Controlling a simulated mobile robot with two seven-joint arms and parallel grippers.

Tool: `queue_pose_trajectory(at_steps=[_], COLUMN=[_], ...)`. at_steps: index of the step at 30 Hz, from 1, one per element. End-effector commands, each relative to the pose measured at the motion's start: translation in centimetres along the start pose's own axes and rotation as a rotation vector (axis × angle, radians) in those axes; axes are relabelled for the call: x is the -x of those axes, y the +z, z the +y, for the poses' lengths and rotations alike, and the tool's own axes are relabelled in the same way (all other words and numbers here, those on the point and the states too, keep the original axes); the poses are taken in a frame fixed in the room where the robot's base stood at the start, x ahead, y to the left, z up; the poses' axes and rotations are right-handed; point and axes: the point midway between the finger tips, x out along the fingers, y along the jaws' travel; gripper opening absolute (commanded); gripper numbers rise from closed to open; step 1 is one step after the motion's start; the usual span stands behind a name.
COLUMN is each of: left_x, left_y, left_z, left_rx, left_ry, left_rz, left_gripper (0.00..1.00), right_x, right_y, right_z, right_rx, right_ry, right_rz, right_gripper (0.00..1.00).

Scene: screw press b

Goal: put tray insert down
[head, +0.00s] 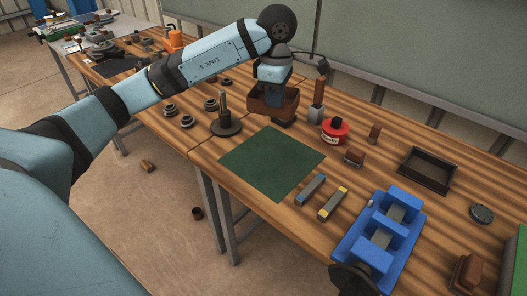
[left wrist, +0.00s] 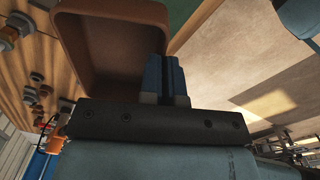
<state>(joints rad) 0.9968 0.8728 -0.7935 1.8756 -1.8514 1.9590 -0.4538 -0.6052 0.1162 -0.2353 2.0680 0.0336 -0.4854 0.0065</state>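The tray insert (head: 258,107) is a brown open box held by my left gripper (head: 274,99) near the back of the wooden workbench. In the left wrist view the tray insert (left wrist: 112,42) appears empty, and the fingers of my left gripper (left wrist: 165,80) are shut on its near wall. It seems to be above the bench, behind the green mat (head: 272,163); its exact height is hard to tell. My right gripper is in neither view.
A dark rod on a round base (head: 225,125) stands left of the mat. A red tin (head: 334,131) and an upright brown-handled tool (head: 318,98) stand to the right. A blue vise (head: 380,235), two small bars and a dark tray (head: 428,170) lie farther right. The mat is clear.

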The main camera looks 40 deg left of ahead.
Motion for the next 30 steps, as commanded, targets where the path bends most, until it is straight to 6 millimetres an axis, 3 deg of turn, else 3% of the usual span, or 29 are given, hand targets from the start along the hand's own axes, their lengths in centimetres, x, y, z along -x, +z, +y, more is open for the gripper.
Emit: queue_pose_trajectory(at_steps=[6, 13, 23, 30], left_x=[-6.2, -11.7, -14.8, -18.1], left_y=[0.0, 0.0, 0.0, 0.0], left_z=[-0.2, -0.2, -0.2, -0.3], left_rx=[0.0, 0.0, 0.0, 0.0], left_ry=[-0.007, -0.005, -0.002, -0.003], left_rz=[0.002, 0.001, 0.0, 0.001], left_gripper=[0.0, 0.0, 0.0, 0.0], right_x=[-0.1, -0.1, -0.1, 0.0], right_y=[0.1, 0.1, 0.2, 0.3], right_z=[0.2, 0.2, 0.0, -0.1], right_rx=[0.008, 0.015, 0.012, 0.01], right_ry=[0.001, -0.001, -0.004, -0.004], right_rz=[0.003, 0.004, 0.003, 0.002], right_gripper=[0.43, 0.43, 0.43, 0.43])
